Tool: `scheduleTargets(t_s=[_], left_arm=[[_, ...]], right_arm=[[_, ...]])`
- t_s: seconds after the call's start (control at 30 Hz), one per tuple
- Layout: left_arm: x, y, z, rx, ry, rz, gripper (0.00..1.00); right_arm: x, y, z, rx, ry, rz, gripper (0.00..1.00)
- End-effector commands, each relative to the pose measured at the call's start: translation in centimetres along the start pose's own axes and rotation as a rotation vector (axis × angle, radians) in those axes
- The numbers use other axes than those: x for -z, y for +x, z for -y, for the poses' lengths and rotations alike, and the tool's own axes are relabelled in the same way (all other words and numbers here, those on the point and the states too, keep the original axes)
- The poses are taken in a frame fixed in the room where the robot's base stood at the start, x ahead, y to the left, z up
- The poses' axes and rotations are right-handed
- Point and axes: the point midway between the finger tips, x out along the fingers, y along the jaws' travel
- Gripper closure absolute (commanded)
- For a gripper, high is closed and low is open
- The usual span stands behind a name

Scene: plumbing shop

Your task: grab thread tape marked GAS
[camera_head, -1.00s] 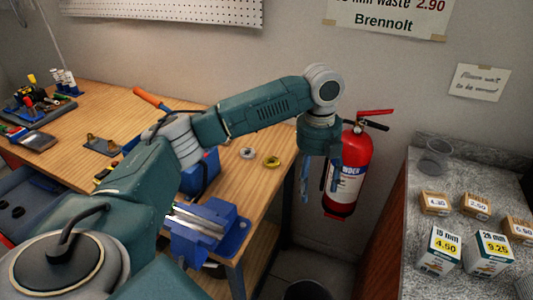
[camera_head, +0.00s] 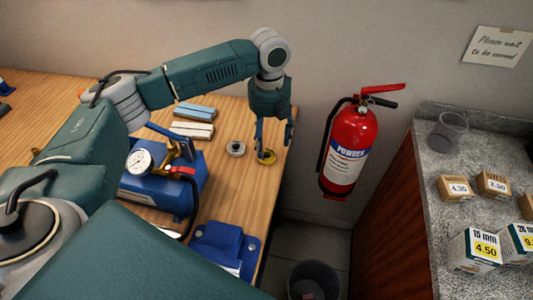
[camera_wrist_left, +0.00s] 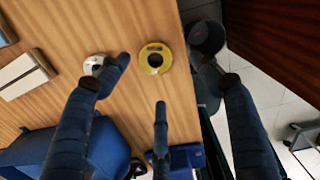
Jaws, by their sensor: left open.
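A yellow ring-shaped tape roll (camera_head: 270,160) lies on the wooden bench near its right edge; it also shows in the left wrist view (camera_wrist_left: 143,56). A white-grey roll (camera_head: 236,150) lies just left of it, and in the left wrist view (camera_wrist_left: 90,66) a finger partly overlaps it. No marking on either roll is readable. My left gripper (camera_head: 274,138) is open and empty, pointing down above the yellow roll, which sits ahead of the spread fingers in the left wrist view (camera_wrist_left: 176,76). My right gripper is out of view.
A blue pump with a gauge (camera_head: 140,162) and a blue vise-like block (camera_head: 226,240) stand left and nearer on the bench. Light boxes (camera_head: 193,130) lie behind. Beyond the bench's right edge are a bin (camera_head: 313,280) on the floor and a wall extinguisher (camera_head: 350,145).

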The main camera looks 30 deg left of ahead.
Motion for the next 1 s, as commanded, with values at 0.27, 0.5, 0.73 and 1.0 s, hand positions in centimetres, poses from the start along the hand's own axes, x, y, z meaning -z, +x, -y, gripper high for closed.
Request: scheduleTargets(t_s=[0.27,0.5,0.73,1.0], left_arm=[[0.0,2.7,-0.3,-0.004,-0.002,-0.004,0.36],[0.0,5.6,-0.3,-0.002,0.000,-0.001,0.36],[-0.1,5.8,-0.3,-0.001,0.000,0.000,0.36],[-0.1,5.8,-0.2,-0.001,0.000,0.000,0.73]], right_arm=[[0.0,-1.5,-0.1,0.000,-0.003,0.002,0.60],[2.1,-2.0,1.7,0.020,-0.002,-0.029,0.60],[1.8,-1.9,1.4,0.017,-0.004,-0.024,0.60],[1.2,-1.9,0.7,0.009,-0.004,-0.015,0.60]])
